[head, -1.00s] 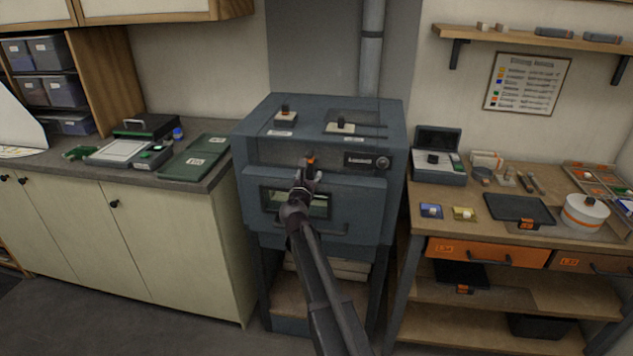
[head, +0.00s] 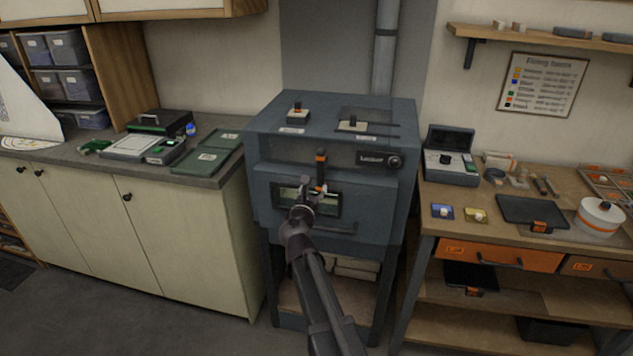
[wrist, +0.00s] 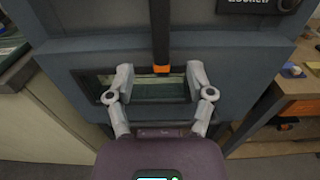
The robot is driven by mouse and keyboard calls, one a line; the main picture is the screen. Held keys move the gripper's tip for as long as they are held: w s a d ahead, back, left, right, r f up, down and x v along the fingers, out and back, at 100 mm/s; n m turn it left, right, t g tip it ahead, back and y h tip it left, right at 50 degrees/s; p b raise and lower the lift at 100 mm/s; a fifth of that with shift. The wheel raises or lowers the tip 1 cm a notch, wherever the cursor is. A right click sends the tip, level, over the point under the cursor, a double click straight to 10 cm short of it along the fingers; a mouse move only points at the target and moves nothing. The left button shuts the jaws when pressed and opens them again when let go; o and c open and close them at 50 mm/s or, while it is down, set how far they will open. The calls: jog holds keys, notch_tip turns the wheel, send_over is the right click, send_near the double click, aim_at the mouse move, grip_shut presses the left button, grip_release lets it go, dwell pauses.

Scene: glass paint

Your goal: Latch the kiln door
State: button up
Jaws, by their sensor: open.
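The blue-grey kiln (head: 345,105) stands in the middle of the head view. Its front door (head: 375,205), with a window and a bar handle (head: 335,228), looks closed. A dark upright latch bar (head: 321,172) with orange on it hangs over the seam at the door's top edge. In the wrist view the latch bar (wrist: 160,30) comes down from above, its orange tip at the level of my fingertips. My gripper (head: 312,192) is open in front of the door window. In the wrist view its fingers (wrist: 160,76) are spread either side of the tip, with gaps on both sides.
A label plate with a round knob (head: 394,161) is right of the latch. A counter (head: 215,178) with green boards stands left, close to the kiln. A wooden workbench (head: 450,215) with trays and orange drawers stands right. Floor shows at the lower left.

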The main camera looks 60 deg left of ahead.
jog(key=shift+v, duration=1.5)
jog(key=w+d+f+m+t+h, duration=0.1)
jog(key=w+d+f+m+h, duration=0.2)
jog(key=w+d+m+h, duration=0.8)
jog(key=w+d+f+m+t, duration=0.1)
jog(key=w+d+f+m, duration=0.35)
jog(key=w+d, duration=1.35)
jog(key=w+d+f+m+g+h, duration=0.1)
jog(key=w+d+m+h, duration=0.1)
jog(key=d+m, duration=0.35)
jog(key=w+d+f+m+g+h, duration=0.1)
jog(key=w+d+m, duration=0.15)
jog(key=d, duration=0.55)
jog(key=d+f+m+g+h, duration=0.15)
jog(key=d+m, duration=0.25)
jog(key=d, duration=0.4)
jog(key=d+f+m+g, duration=0.3)
jog(key=d, duration=0.6)
jog(key=d+f+m+g+h, duration=0.15)
jog(key=d+m, duration=0.25)
jog(key=d, duration=0.4)
jog(key=s+d+f+m+g+y, duration=0.1)
jog(key=s+d+m+g, duration=0.2)
jog(key=d, duration=0.6)
jog(key=s+d+f+m+g+y, duration=0.2)
jog(key=s+d+m, duration=0.5)
jog(key=d+m, duration=0.1)
jog(key=shift+s+d+g, duration=0.3)
jog(key=shift+d+g, duration=0.1)
jog(key=shift+d, duration=0.25)
